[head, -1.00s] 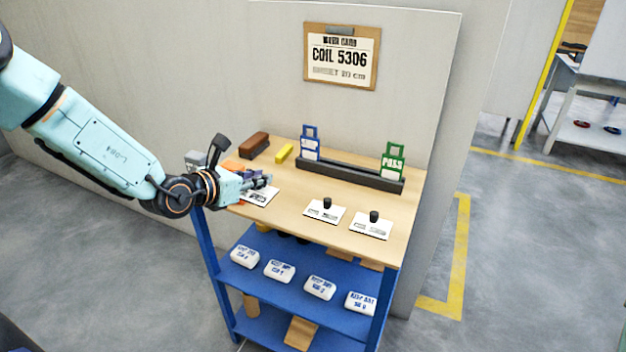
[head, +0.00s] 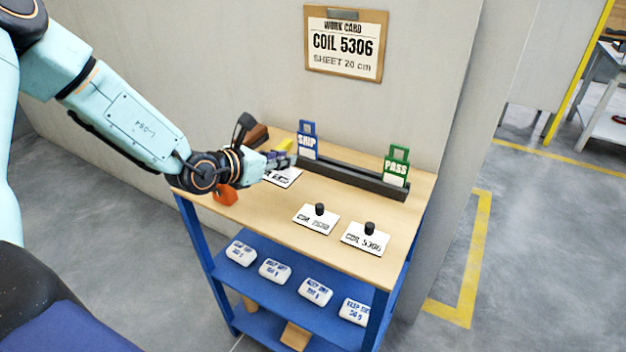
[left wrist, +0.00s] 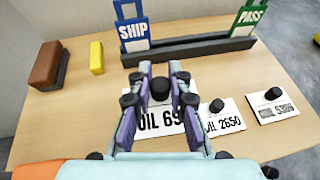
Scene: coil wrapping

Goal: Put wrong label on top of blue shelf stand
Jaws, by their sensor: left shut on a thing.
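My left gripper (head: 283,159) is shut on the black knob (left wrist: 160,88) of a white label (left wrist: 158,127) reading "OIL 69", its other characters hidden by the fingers. In the head view this label (head: 287,178) is partly covered by my gripper, and I cannot tell whether it touches the wooden top. The stand (head: 268,205) has a wooden top on a blue frame. On its top lie a label ending in 2650 (left wrist: 222,124) and a label reading COIL 5306 (head: 365,240), each with a black knob. My right gripper is not in view.
A work card (head: 343,45) on the wall reads COIL 5306, SHEET 20 cm. A dark rack (head: 350,178) holds a blue SHIP tag (head: 307,142) and a green PASS tag (head: 396,168). A brown block (left wrist: 46,65), a yellow block (left wrist: 96,58) and an orange object (head: 227,194) are at the left.

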